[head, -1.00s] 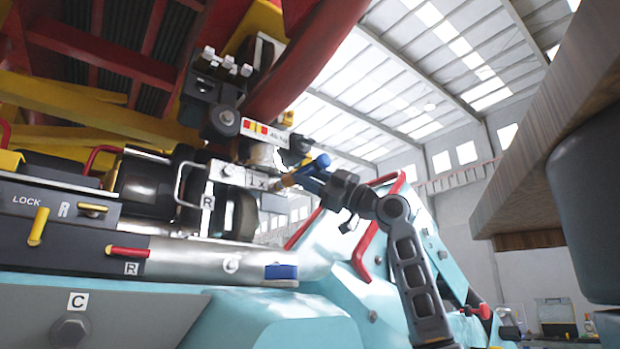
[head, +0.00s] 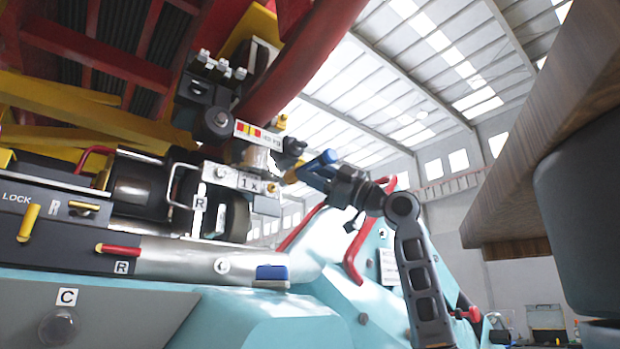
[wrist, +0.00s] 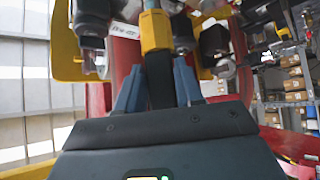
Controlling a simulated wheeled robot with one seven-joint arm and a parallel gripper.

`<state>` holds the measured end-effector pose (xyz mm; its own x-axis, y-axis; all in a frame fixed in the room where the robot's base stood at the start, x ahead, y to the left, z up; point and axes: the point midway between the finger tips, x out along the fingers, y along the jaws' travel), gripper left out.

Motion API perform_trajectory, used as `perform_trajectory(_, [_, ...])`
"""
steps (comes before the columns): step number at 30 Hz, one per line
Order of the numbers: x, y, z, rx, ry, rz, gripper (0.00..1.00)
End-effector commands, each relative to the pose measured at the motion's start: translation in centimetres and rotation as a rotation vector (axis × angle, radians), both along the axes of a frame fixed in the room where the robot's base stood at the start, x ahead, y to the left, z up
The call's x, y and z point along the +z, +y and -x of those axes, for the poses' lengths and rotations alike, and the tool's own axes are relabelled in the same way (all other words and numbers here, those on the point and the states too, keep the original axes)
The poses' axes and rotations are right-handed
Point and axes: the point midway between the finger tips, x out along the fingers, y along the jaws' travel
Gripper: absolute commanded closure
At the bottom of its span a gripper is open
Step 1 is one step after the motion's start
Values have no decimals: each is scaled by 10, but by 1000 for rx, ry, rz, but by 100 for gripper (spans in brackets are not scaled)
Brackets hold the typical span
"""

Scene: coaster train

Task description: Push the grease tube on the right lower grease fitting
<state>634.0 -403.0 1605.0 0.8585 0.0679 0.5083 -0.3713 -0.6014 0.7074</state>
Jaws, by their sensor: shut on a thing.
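My gripper (head: 318,166) has blue fingers and is shut on the grease tube, at the right of the machine's bracket in the head view. In the wrist view the tube (wrist: 160,82) is black with a yellow-gold end piece (wrist: 155,32) pointing up between the fingers (wrist: 158,88). In the head view the tube's brass-coloured tip (head: 291,175) points left. A small brass lower grease fitting (head: 272,187) sits beside the "1 x" plate (head: 240,181). The tip looks slightly right of and above this fitting, with a small gap. The wrist view does not clearly show the fitting.
A black wheel assembly (head: 216,124) and a colour-striped label (head: 257,133) sit just above the plate. Red curved tube (head: 300,65) hangs overhead. Red handrails (head: 360,245) and the light-blue body (head: 320,300) lie below my arm. A wooden slab (head: 540,150) is at the right.

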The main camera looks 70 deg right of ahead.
Motion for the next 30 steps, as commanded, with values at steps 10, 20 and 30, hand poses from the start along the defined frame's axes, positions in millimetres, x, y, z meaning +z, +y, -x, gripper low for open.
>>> perform_trajectory(10, [0,10,17,-2,-2,2,100])
perform_trajectory(20, [1,15,24,-1,-2,1,100])
perform_trajectory(30, [1,15,24,-1,-2,1,100])
